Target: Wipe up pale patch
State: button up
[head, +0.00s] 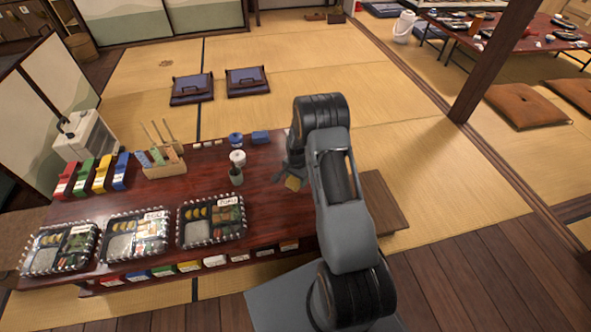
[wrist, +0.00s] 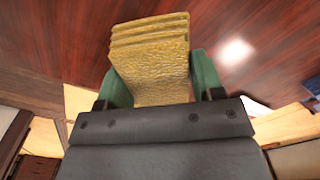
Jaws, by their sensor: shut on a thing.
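My gripper (head: 286,177) is shut on a folded yellow cloth (head: 293,183) over the right part of the dark red low table (head: 273,213). In the wrist view the cloth (wrist: 150,62) sits between the two green fingers of my gripper (wrist: 150,80), its layered folds towards the table. A pale bright spot (wrist: 236,51) shows on the red tabletop to the right of the cloth in the wrist view. I cannot tell whether it is the pale patch or a reflection. No clear patch shows in the head view, where my arm hides part of the tabletop.
Several lunch trays (head: 210,221) line the table's front left. A dark cup (head: 236,176), a white item (head: 238,157) and a blue box (head: 260,137) stand left of my gripper. A wooden utensil holder (head: 164,166) is farther left. Tatami behind is mostly clear.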

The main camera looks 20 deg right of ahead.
jog(key=shift+r+p, duration=0.9)
jog(key=shift+r, duration=0.8)
